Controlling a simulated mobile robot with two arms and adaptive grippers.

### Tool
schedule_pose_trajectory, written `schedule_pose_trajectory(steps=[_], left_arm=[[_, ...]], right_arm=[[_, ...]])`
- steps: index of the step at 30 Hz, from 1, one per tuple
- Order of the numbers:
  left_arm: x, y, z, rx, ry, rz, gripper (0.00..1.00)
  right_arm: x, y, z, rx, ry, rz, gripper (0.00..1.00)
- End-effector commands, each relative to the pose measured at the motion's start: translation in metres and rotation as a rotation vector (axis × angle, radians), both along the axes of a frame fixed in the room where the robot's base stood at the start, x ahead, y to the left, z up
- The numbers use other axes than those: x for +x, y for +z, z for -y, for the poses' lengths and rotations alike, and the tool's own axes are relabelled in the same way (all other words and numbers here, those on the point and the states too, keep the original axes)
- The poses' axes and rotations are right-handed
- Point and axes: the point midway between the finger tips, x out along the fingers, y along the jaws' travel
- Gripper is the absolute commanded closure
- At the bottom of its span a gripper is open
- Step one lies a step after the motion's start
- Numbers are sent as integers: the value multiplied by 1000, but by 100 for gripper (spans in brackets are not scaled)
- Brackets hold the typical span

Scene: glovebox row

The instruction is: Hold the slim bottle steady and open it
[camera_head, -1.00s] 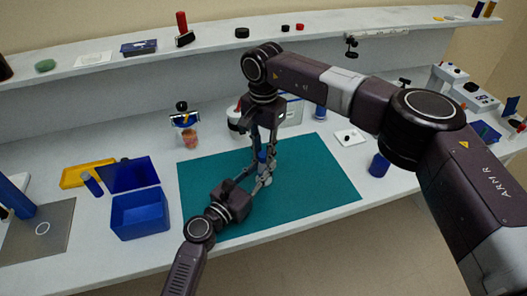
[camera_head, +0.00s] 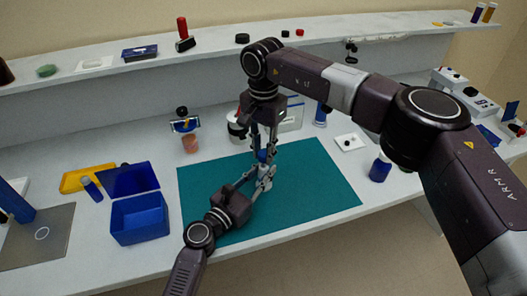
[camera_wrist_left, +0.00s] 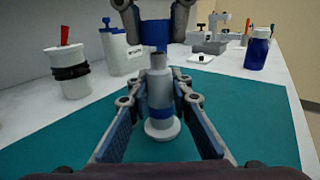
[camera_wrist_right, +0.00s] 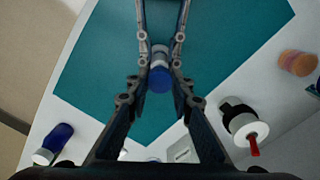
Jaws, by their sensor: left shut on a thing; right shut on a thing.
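The slim bottle (camera_wrist_left: 161,98), grey with a narrow neck, stands upright over the teal mat (camera_head: 315,185). My left gripper (camera_wrist_left: 160,84) is shut on its body from the near side. My right gripper (camera_head: 263,154) comes down from above and is shut on the blue cap (camera_wrist_left: 155,34), which also shows in the right wrist view (camera_wrist_right: 159,79). The cap is right above the bare-looking neck, in line with it. In the head view the fingers cover most of the bottle.
An open blue box (camera_head: 140,218) and a yellow tray (camera_head: 75,179) stand left of the mat. A white jar (camera_wrist_left: 68,75) with a black band is behind it. A dark blue bottle (camera_head: 380,170) stands to the right. The mat around the grippers is clear.

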Motion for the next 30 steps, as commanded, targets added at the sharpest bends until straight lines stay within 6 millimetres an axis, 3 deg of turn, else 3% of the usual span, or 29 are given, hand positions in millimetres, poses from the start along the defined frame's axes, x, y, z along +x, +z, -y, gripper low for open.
schedule_pose_trajectory(steps=[5,13,20,21,26,30], left_arm=[[0,0,0,1,0,-1,100],[0,0,0,1,0,-1,100],[0,0,0,0,0,0,100],[0,0,0,0,0,0,78],[0,0,0,0,0,0,61],[0,0,0,0,0,0,61]], right_arm=[[1,6,0,0,0,1,100],[0,37,0,0,-1,1,100],[0,40,0,1,0,-1,100],[0,40,0,1,0,-1,100],[0,40,0,0,0,0,100],[0,40,0,0,0,0,100]])
